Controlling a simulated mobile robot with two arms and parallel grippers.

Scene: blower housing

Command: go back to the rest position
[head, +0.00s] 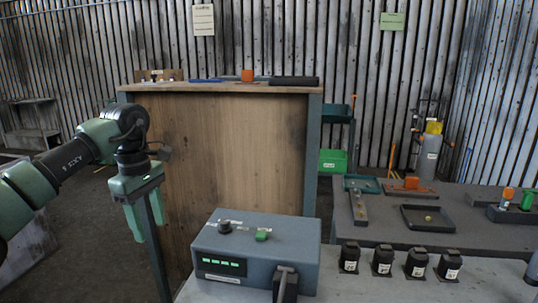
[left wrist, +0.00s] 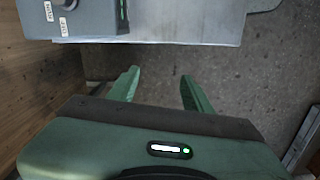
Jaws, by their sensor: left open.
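My left gripper (head: 146,217) hangs at the left of the head view, fingers pointing down, in front of the wooden panel. It is open and empty. In the left wrist view the two green fingers (left wrist: 158,78) stand apart with only floor between them. The gripper is to the left of the blue-grey box (head: 262,243) and apart from it. My right gripper is in neither view.
The box stands on a grey table (head: 370,290); its edge also shows in the left wrist view (left wrist: 190,32). Several black blocks (head: 382,262) stand right of it. The tall wooden panel (head: 235,150) is behind. A second table (head: 460,200) holds a black tray (head: 428,218).

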